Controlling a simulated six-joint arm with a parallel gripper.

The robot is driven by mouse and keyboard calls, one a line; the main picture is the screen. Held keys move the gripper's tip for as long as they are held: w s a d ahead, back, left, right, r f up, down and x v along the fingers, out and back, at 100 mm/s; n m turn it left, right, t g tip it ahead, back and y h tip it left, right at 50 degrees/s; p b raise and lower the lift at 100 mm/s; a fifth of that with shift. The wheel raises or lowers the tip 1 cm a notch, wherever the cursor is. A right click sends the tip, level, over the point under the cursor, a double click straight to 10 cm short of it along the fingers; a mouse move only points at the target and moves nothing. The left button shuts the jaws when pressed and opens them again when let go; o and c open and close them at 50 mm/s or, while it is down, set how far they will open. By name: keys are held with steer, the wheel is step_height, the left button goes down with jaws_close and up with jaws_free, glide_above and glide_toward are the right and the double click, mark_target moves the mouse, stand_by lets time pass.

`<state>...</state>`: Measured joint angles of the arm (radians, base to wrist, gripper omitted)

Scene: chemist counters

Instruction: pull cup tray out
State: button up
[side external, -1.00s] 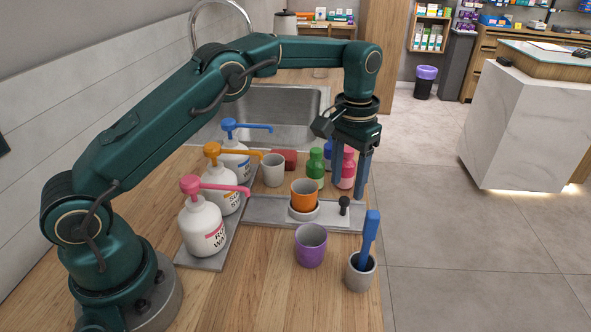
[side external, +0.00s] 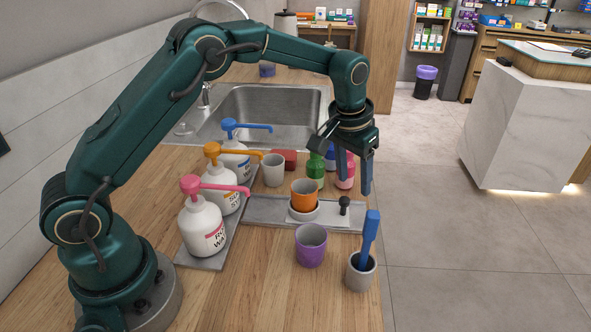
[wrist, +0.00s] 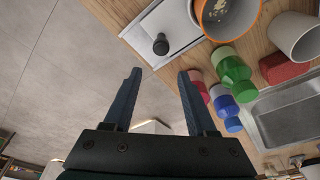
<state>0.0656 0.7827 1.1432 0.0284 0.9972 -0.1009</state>
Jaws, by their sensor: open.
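The cup tray (side external: 262,211) is a long grey slab on the wooden counter, carrying a sliding plate with a white ring. An orange cup (side external: 304,193) stands upright in the ring. A dark knob (side external: 344,203) stands up at the tray's right end. My gripper (side external: 354,184) is open and empty, above and behind the knob, tilted outward. In the wrist view, the knob (wrist: 161,46) shows just beyond and between the open fingertips, apart from them. The orange cup's rim (wrist: 230,36) is partly cut off at the top.
Green (side external: 315,168) and pink (side external: 346,172) bottles stand close behind the tray, near my fingers. A purple cup (side external: 311,246) and a grey cup with a blue handle (side external: 361,273) stand in front. Pump bottles (side external: 202,226) are at left. Right of the counter edge is open floor.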

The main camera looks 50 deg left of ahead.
mark_target(344, 200)
steer(key=shift+s+t, duration=0.3)
steer(key=shift+s, duration=0.15)
steer(key=s, duration=0.1)
steer(key=s+r+t, duration=0.1)
steer(key=s, duration=0.1)
steer(key=shift+s, duration=0.3)
steer(key=shift+s+r, duration=0.25)
steer(key=shift+w+d+f, duration=0.1)
steer(key=shift+w, duration=0.1)
steer(key=shift+x, duration=2.2)
jaws_close()
